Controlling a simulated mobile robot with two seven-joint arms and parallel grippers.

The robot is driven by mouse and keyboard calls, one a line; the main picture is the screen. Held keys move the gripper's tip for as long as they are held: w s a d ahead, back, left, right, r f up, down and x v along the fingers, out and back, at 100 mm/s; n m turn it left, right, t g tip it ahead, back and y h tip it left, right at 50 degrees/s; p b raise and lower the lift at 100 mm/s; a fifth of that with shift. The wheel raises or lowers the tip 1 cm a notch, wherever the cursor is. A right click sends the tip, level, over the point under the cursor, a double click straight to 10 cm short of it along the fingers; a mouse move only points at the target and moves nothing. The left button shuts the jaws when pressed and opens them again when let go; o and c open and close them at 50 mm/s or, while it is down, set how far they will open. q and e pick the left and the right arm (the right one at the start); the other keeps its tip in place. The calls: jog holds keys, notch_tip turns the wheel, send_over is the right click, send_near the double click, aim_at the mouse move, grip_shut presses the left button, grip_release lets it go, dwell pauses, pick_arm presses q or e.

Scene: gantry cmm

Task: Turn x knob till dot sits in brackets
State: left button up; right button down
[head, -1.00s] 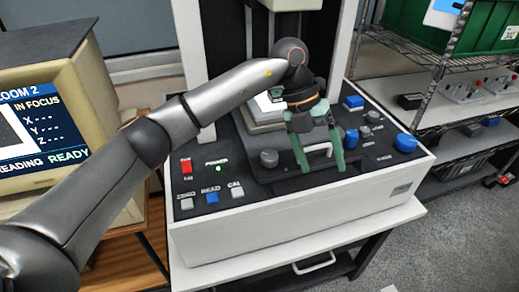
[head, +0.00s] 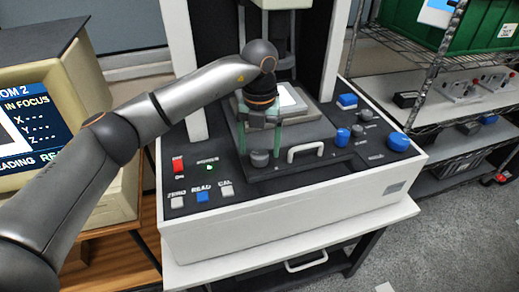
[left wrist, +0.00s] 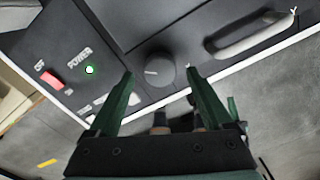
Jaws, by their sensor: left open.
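The dark grey round knob (head: 259,158), which I take for the x knob, is on the machine's black front panel, left of the white handle. In the left wrist view the knob (left wrist: 159,70) has a pale pointer line. My left gripper (head: 261,148) is open, its green fingers pointing down at the knob. In the left wrist view the knob lies between the fingertips, with gaps on both sides. I cannot tell the fingertips' height. The monitor (head: 35,125) is cut off at the left; it reads IN FOCUS and X, Y, Z with dashes. No dot or brackets are visible.
The white handle (head: 305,152) is right of the knob. The red switch (head: 178,164), lit green power lamp and small keys are to its left. Blue knobs (head: 398,142) are at the right. A wire rack with a green crate (head: 460,25) stands beyond.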

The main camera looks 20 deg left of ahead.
pick_arm(q)
jog(key=shift+f, duration=1.1)
grip_shut()
